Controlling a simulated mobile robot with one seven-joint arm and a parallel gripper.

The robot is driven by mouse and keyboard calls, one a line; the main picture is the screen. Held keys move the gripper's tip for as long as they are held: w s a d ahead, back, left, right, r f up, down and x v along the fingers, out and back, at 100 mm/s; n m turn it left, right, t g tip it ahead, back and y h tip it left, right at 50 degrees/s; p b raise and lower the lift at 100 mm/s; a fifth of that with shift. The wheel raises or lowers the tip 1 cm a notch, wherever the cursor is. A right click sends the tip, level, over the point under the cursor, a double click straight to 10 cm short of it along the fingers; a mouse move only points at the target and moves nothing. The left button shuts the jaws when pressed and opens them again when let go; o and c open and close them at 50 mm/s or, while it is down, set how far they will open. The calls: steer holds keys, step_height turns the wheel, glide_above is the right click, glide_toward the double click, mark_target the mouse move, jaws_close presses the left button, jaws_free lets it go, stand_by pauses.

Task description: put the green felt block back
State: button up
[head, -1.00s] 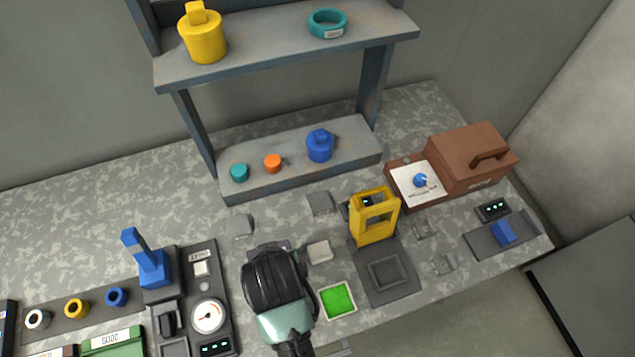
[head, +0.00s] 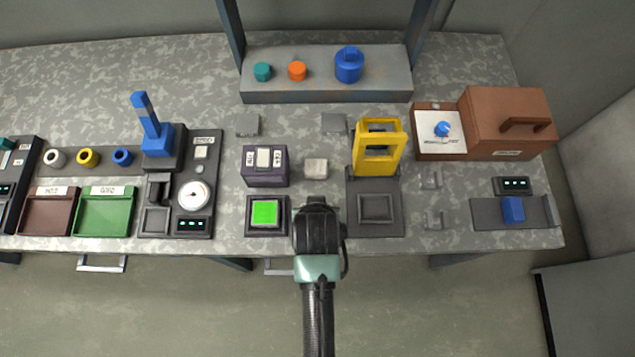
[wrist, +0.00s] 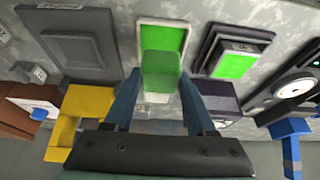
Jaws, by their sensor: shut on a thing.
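My gripper (wrist: 160,100) is shut on the green felt block (wrist: 161,75), which shows between the two blue fingers in the wrist view. Beyond the block is a pale-rimmed tray with a green floor (wrist: 160,36). The block overlaps the tray's near part in that view; I cannot tell whether they touch. In the head view my gripper's dark body (head: 318,228) hides the block and this tray. A dark pad with a bright green square (head: 265,213) lies just left of my gripper; it also shows in the wrist view (wrist: 234,62).
A purple labelled box (head: 265,166) and a grey cube (head: 316,168) stand behind. A tall yellow frame (head: 378,147) stands at the back of a dark square plate (head: 375,224) to the right. A gauge panel (head: 193,195) and blue lever (head: 152,130) are to the left.

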steer(key=shift+f, duration=2)
steer(key=shift+f, duration=0.15)
steer(key=o, duration=1.2)
